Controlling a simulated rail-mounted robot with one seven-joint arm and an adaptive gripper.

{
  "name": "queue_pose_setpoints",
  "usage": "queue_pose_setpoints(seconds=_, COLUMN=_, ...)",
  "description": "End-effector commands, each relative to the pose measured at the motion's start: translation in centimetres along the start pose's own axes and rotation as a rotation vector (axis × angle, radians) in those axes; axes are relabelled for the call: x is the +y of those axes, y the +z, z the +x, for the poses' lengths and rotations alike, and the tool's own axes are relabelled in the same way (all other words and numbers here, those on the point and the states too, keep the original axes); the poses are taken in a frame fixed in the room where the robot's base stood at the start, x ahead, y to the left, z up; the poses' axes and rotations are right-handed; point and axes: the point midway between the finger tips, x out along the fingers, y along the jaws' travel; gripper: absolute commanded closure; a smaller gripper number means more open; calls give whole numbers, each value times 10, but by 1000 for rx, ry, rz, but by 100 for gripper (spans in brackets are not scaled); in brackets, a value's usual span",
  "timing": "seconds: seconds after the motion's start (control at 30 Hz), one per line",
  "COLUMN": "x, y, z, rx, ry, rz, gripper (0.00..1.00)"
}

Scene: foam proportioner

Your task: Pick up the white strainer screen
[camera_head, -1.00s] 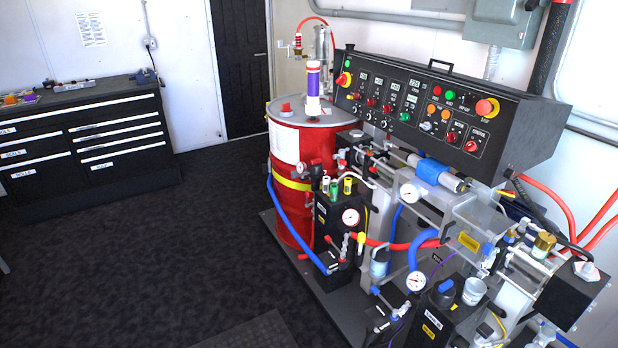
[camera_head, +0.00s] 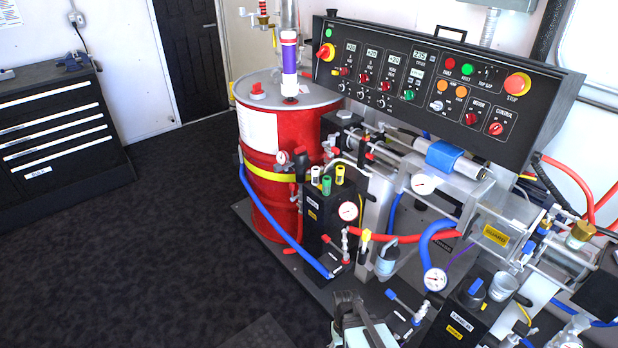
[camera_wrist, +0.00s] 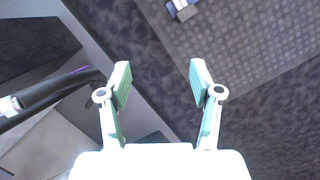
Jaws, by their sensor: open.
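A small white upright cylinder (camera_head: 315,174), which looks like the white strainer screen, stands on top of a black block (camera_head: 318,215) in front of the red drum. A green cylinder (camera_head: 326,185) and a yellow one (camera_head: 339,173) stand beside it on the same block. My gripper (camera_wrist: 160,82) is open, with nothing between its two pale green fingers in the wrist view. The wrist view looks down at dark floor, and the strainer screen is not recognisable there. In the head view, a grey part of my arm shows at the bottom edge, below and apart from the block.
Gauges, hoses and a hose loop (camera_head: 430,240) crowd the right of the block. The red drum (camera_head: 268,200) stands behind it and the control panel (camera_head: 430,90) overhangs behind right. The floor at left is clear. The wrist view shows a black tube (camera_wrist: 50,100) at left.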

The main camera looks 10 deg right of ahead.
Motion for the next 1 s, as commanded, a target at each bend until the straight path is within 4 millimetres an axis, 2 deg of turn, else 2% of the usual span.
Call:
queue_pose_setpoints(seconds=0.03, x=0, y=-25, z=-13, rx=40, ry=-2, rz=-4, gripper=36)
queue_pose_setpoints(seconds=0.17, x=2, y=-80, z=-53, rx=133, ry=-8, rz=-22, gripper=36)
queue_pose_setpoints(seconds=0.37, x=6, y=-170, z=-128, rx=276, ry=-17, rz=-64, gripper=36)
queue_pose_setpoints(seconds=0.47, x=10, y=-217, z=-174, rx=349, ry=-21, rz=-91, gripper=36)
queue_pose_setpoints(seconds=0.6, x=18, y=-285, z=-248, rx=450, ry=-22, rz=-139, gripper=36)
queue_pose_setpoints(seconds=0.7, x=25, y=-327, z=-303, rx=515, ry=-19, rz=-175, gripper=36)
queue_pose_setpoints(seconds=0.83, x=32, y=-365, z=-361, rx=579, ry=-14, rz=-214, gripper=36)
queue_pose_setpoints(seconds=0.9, x=35, y=-376, z=-382, rx=602, ry=-10, rz=-229, gripper=36)
queue_pose_setpoints(seconds=1.0, x=37, y=-386, z=-400, rx=621, ry=-8, rz=-242, gripper=36)
